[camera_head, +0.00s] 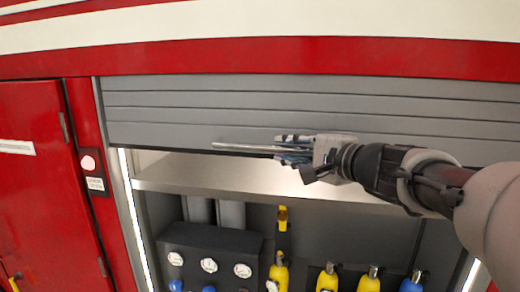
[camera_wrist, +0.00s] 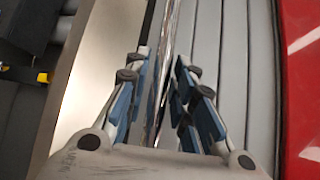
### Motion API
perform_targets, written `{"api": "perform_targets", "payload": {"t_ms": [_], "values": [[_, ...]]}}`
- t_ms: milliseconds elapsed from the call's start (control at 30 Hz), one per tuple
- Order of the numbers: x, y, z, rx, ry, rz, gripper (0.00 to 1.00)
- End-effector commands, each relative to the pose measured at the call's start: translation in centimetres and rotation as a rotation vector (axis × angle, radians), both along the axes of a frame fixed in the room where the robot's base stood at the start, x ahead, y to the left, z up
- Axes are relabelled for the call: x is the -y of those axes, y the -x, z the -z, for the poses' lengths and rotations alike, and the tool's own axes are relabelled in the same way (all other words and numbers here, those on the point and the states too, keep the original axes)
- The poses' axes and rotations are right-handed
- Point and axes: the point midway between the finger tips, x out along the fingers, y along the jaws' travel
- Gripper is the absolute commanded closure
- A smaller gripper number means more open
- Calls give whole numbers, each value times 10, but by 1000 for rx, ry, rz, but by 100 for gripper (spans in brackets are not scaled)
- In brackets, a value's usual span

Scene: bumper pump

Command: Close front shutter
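The grey slatted front shutter (camera_head: 200,115) is rolled mostly up, covering only the top of the compartment. Its slats also show in the wrist view (camera_wrist: 235,70). A shiny metal handle bar (camera_head: 240,149) runs along its lower edge, and the bar shows in the wrist view (camera_wrist: 164,60). My gripper (camera_head: 288,147) is at the bar, with one finger above it and one below. In the wrist view my fingers (camera_wrist: 163,68) stand on either side of the bar with small gaps, so they look open around it. Contact at the pads is partly hidden.
Below the shutter is the open compartment with a pale shelf (camera_head: 220,176), a dark gauge panel (camera_head: 205,245) and several yellow and blue fittings (camera_head: 327,279). A red door (camera_head: 35,190) stands at the left. A control with a pinkish button (camera_head: 88,162) sits on the red frame.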

Motion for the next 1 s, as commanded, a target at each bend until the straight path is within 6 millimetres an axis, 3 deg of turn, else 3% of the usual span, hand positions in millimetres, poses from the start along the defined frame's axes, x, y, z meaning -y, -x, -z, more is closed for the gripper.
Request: {"api": "perform_targets", "payload": {"t_ms": [300, 833, 1000], "values": [[0, 0, 0, 0, 0, 0, 100], [1, 0, 1, 0, 0, 0, 100], [10, 0, 13, -2, 0, 4, 100]]}}
